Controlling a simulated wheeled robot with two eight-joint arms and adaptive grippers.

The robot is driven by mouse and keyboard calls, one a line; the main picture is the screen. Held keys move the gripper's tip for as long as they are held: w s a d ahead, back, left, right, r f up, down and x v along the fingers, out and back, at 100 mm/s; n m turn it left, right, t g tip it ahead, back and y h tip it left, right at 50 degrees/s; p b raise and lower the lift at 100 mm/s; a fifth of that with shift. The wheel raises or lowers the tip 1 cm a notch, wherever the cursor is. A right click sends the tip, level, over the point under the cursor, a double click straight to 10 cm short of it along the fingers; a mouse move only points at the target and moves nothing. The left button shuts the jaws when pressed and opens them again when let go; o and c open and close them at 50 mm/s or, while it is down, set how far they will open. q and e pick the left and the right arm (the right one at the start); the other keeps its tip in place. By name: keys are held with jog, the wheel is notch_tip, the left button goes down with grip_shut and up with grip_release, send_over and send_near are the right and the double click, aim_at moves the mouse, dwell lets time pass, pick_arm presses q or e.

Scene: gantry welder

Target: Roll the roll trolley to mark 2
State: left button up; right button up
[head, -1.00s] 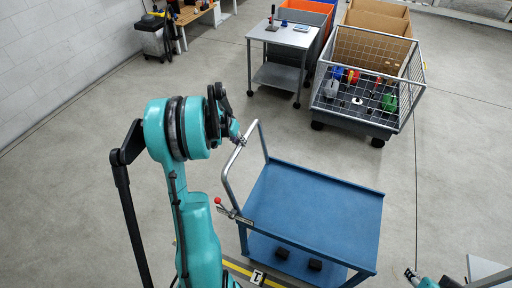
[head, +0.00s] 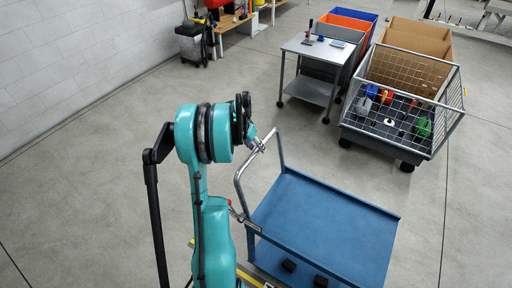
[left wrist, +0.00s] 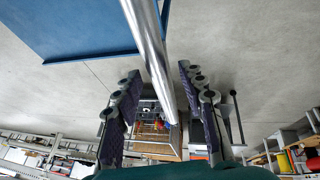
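The roll trolley (head: 325,224) is a blue flat cart with a lower shelf and a bent silver push handle (head: 239,183) on its left side. It stands in the lower middle of the head view. My left gripper (head: 260,142) is at the handle's upper bar. In the left wrist view the handle tube (left wrist: 150,50) runs between the two fingers (left wrist: 158,75) with a gap on each side, so the gripper looks open around it. The trolley's blue deck (left wrist: 80,25) shows at upper left there. My right gripper is out of view. I see no mark 2.
A yellow floor line (head: 247,277) runs beside the trolley's near left corner. A grey wire-mesh cart (head: 408,80) with coloured items and a grey table (head: 318,58) stand behind. A bin (head: 192,43) is by the wall. The floor right of the trolley looks clear.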

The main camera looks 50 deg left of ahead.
pick_arm(q)
jog(key=v, duration=1.2)
dwell(0.4)
